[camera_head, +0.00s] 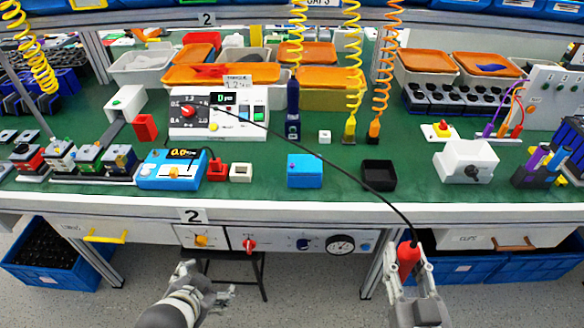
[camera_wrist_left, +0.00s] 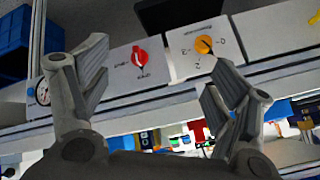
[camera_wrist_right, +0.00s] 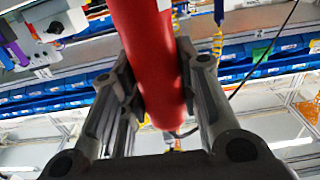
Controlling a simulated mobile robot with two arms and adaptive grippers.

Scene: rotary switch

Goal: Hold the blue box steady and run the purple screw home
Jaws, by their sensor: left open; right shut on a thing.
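The blue box (camera_head: 305,171) sits on the green bench top, left of a small black open box. My right gripper (camera_head: 408,262) is in front of the bench edge, shut on a red-handled tool (camera_head: 408,252). The red handle (camera_wrist_right: 147,50) fills the middle of the right wrist view between the fingers. A black cable runs from the tool to the white control box. My left gripper (camera_head: 190,272) is open and empty, low in front of the drawers; the left wrist view shows its parted fingers (camera_wrist_left: 157,70).
The white control box (camera_head: 218,115) stands behind the blue box, and a blue meter (camera_head: 172,170) is to its left. The black open box (camera_head: 379,174) is close on the right. The black cable (camera_head: 335,168) crosses above the bench between them. Coiled hoses hang behind.

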